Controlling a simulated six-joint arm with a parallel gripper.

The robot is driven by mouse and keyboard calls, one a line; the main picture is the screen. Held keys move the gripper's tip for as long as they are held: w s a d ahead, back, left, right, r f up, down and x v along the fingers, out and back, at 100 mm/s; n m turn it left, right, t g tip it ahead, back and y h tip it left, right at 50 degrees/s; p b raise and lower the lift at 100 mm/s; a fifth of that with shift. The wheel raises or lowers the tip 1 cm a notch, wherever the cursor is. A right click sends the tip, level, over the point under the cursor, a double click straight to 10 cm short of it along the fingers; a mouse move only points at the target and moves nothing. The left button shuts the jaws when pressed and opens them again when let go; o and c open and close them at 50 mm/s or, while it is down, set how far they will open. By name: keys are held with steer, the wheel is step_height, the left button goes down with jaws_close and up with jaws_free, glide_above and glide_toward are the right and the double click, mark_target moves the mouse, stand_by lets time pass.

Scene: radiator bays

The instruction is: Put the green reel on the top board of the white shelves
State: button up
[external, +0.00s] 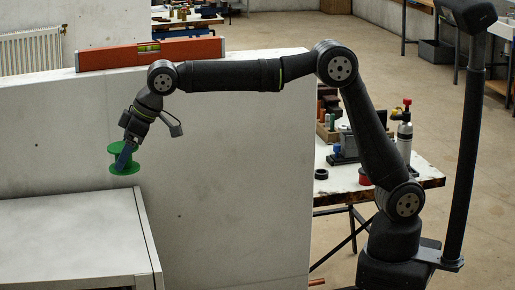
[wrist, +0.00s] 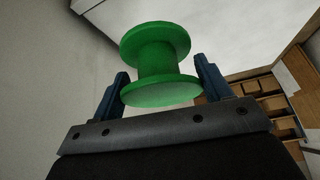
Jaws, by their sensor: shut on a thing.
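A green reel (external: 125,168) hangs in my gripper (external: 124,155) in the external view, just above and behind the far edge of the white shelves (external: 75,232). The top board of the shelves shows at the lower left and is bare. In the wrist view the green reel (wrist: 157,58) sits between the two blue fingers of my gripper (wrist: 160,85), which is shut on it. The reel appears upright in the external view. Its exact height over the board is hard to tell.
A pale wall panel (external: 230,170) stands behind the gripper, with an orange spirit level (external: 150,54) lying on its top edge. A workbench (external: 410,165) with tools and bottles stands behind my arm.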

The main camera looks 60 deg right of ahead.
steer(key=a+f, duration=0.2)
steer(key=a, duration=0.1)
steer(key=s+a+f, duration=0.1)
steer(key=a+f, duration=0.1)
steer(key=a, duration=0.1)
steer(key=s+a+f, duration=0.1)
steer(key=a+f, duration=0.1)
steer(key=a, duration=0.1)
steer(key=shift+s+a, duration=0.15)
steer(key=shift+a, duration=0.1)
steer(key=shift+f, duration=1.85)
steer(key=shift+f, duration=0.2)
steer(key=o, duration=1)
steer(key=shift+r, duration=0.25)
steer(key=v, duration=1.2)
